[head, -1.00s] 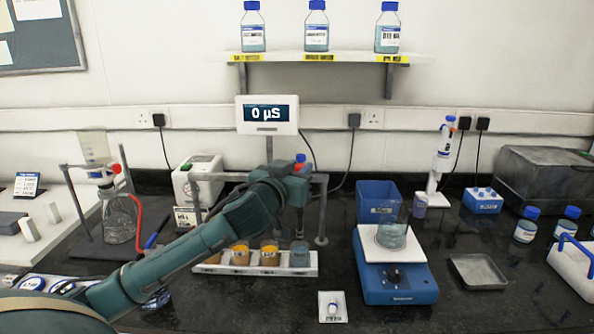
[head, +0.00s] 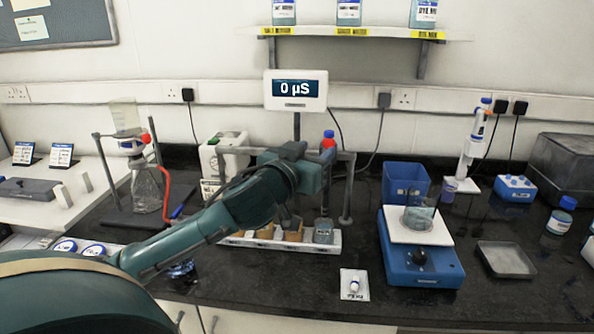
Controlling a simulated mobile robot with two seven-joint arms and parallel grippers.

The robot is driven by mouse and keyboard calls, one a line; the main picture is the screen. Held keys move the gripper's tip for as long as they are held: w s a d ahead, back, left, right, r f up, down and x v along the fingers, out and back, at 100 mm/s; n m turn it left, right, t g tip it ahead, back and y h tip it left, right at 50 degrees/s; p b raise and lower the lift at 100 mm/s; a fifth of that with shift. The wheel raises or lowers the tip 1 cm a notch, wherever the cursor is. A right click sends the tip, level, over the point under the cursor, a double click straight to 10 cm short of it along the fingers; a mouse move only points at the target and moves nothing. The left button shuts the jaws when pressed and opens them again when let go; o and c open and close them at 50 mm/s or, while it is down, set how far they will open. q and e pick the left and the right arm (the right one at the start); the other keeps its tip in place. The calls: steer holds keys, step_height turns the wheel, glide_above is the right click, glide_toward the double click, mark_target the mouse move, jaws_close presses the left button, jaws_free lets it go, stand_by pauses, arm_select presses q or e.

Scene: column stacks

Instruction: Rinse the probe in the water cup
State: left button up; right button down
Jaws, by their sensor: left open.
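A white rack (head: 326,250) on the dark bench holds two orange-filled cups and, at its right end, a greyish clear cup (head: 323,232) that looks like the water cup. One orange cup (head: 293,232) stands just left of it. My left arm reaches in from the left, with its wrist above the rack. My left gripper (head: 289,217) points down, open, at the orange cups, left of the clear cup; its fingertips are small and partly hidden. A grey stand with a crossbar rises behind the rack. I cannot make out the probe, which my arm may hide. My right gripper is out of view.
A meter (head: 296,90) reading 0 µS stands behind the rack. A blue scale (head: 421,262) bearing a glass beaker and a blue bin (head: 405,183) are to the right. A small white card (head: 354,285) lies in front. A flask (head: 146,188) stands at left.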

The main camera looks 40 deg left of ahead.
arm_select(q)
steer(key=s+d+p, duration=0.1)
steer(key=s+p, duration=0.1)
steer(key=s, duration=0.5)
steer(key=shift+p, duration=0.35)
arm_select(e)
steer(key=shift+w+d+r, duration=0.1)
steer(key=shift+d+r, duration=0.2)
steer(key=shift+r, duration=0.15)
arm_select(q)
steer(key=shift+s, duration=0.1)
